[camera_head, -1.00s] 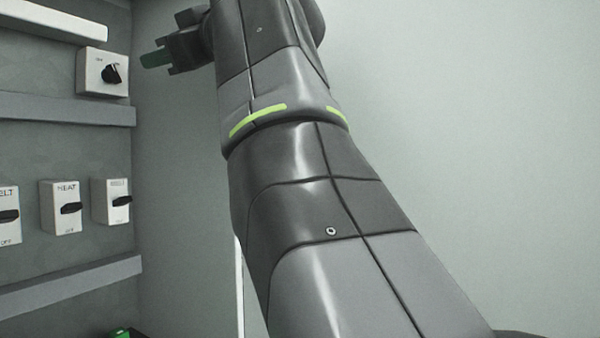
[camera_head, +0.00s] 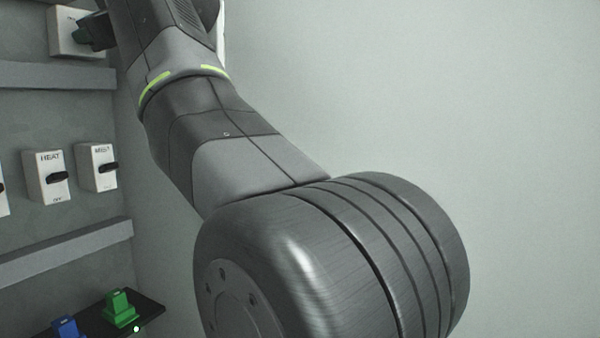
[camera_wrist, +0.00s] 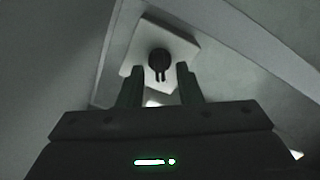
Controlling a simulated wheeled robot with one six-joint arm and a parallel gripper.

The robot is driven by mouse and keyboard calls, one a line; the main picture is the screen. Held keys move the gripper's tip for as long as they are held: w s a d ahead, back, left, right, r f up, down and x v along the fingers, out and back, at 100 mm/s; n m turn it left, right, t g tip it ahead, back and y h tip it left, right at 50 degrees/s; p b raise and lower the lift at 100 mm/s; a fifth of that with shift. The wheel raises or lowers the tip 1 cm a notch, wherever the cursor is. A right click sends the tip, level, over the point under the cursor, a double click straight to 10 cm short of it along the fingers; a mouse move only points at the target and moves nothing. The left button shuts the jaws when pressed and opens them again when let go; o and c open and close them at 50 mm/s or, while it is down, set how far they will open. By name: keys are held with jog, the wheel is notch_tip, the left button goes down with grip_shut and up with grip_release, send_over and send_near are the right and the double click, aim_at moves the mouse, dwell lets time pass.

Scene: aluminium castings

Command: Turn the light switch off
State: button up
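The light switch, a white box (camera_head: 62,24) with a dark rotary knob, is on the wall at the upper left in the head view. My gripper (camera_head: 92,33) is in front of it and hides the knob there. In the wrist view the white switch plate (camera_wrist: 180,45) is straight ahead, with its round dark knob (camera_wrist: 160,60) near the middle. My gripper (camera_wrist: 158,84) is open there, one finger on each side below the knob. The fingers look empty; whether they touch the knob I cannot tell.
A switch marked HEAT (camera_head: 42,176) and another switch (camera_head: 97,167) are lower on the wall. Grey rails (camera_head: 60,76) run along the wall. A dark shelf (camera_head: 148,308) at the bottom holds a green piece (camera_head: 119,309) and a blue piece (camera_head: 67,327). The right wall is bare.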

jog(key=shift+a, duration=0.15)
jog(key=b+v, duration=0.3)
jog(key=v, duration=1.1)
jog(key=w+a+m+p, duration=0.6)
jog(key=a+m, duration=0.6)
jog(key=shift+w, duration=0.4)
dwell(0.8)
jog(key=shift+a, duration=0.1)
